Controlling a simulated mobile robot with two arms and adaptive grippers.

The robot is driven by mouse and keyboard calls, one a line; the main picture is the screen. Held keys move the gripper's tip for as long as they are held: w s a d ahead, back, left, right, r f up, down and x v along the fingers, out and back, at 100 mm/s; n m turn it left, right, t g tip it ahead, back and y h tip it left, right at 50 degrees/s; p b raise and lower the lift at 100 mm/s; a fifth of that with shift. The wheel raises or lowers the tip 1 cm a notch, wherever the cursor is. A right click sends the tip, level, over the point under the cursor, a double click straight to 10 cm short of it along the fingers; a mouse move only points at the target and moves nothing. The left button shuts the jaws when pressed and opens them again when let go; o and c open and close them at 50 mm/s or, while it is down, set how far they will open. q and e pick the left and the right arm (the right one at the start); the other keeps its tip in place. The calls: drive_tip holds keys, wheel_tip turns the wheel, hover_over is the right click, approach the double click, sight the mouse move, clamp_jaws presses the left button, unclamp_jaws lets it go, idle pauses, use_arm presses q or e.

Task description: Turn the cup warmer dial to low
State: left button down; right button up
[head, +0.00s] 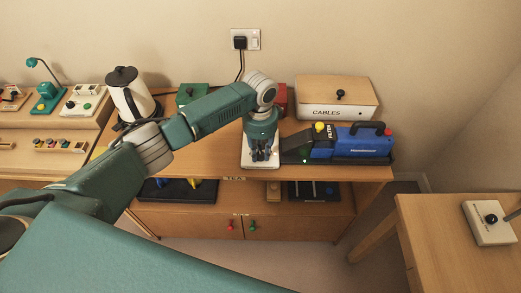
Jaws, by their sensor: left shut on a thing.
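A flat white device (247,158), which I take for the cup warmer, stands near the front edge of the wooden cabinet top. My left gripper (263,155) points down over it with its dark fingers closed at its front part. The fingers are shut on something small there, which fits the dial. The dial itself and its markings are hidden by the fingers, so its setting cannot be read. My right gripper is out of view.
A blue machine with a yellow knob (365,142) stands close right of the gripper. A cables box (338,97) and a red item (283,98) are behind. A white kettle (130,98) stands left. A white box with a dark knob (488,224) is on the right table.

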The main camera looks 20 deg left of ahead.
sight(258, 154)
use_arm(q)
drive_tip(key=shift+s+a+m, duration=0.1)
drive_tip(key=shift+a+m, duration=0.1)
drive_tip(key=shift+m, duration=0.4)
drive_tip(key=c, duration=1.5)
unclamp_jaws()
drive_tip(key=shift+a, duration=0.1)
drive_tip(key=shift+o, duration=0.2)
drive_tip(key=shift+r, duration=0.3)
wheel_tip(258, 154, up, 11)
drive_tip(key=shift+r, duration=0.2)
